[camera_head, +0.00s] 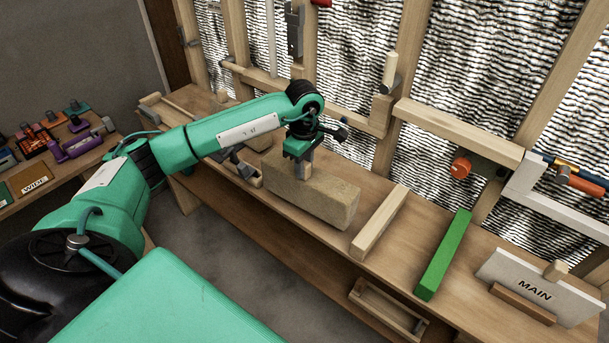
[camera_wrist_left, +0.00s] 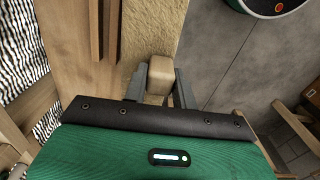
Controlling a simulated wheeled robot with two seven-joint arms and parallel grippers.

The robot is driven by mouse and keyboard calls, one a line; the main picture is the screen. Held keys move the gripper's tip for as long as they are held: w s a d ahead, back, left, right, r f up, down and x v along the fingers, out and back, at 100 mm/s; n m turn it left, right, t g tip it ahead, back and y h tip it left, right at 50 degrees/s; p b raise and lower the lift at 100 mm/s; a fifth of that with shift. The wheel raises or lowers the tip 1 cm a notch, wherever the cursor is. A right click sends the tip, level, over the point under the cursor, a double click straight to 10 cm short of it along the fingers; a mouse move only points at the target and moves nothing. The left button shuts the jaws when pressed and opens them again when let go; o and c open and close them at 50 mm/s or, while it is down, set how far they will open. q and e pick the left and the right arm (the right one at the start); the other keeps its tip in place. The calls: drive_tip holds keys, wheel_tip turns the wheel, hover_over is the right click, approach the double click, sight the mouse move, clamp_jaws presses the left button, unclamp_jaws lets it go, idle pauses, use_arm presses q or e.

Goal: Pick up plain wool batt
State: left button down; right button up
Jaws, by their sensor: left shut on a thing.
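The plain wool batt (camera_head: 325,197) is a tan, rough-surfaced block on the wooden bench in the head view. In the left wrist view the batt (camera_wrist_left: 150,28) runs up from the gripper. My left gripper (camera_head: 303,172) reaches down onto its top from above. Its two grey fingers (camera_wrist_left: 159,84) are shut on a small pale wooden block-like grip (camera_wrist_left: 160,75) at the batt's top. I cannot tell whether the batt is clear of the bench. My right gripper is not in view.
On the bench, a pale wooden bar (camera_head: 379,222) and a green bar (camera_head: 443,254) lie right of the batt. A white MAIN board (camera_head: 540,286) stands at the far right. The stud wall (camera_head: 405,85) rises behind. A side table (camera_head: 58,160) with tools is at the left.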

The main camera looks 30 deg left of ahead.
use_arm(q)
wheel_tip(320, 180, up, 10)
drive_tip(key=shift+r+b, duration=0.1)
drive_tip(key=shift+b, duration=0.85)
wheel_tip(320, 180, up, 6)
drive_tip(key=shift+r, duration=0.15)
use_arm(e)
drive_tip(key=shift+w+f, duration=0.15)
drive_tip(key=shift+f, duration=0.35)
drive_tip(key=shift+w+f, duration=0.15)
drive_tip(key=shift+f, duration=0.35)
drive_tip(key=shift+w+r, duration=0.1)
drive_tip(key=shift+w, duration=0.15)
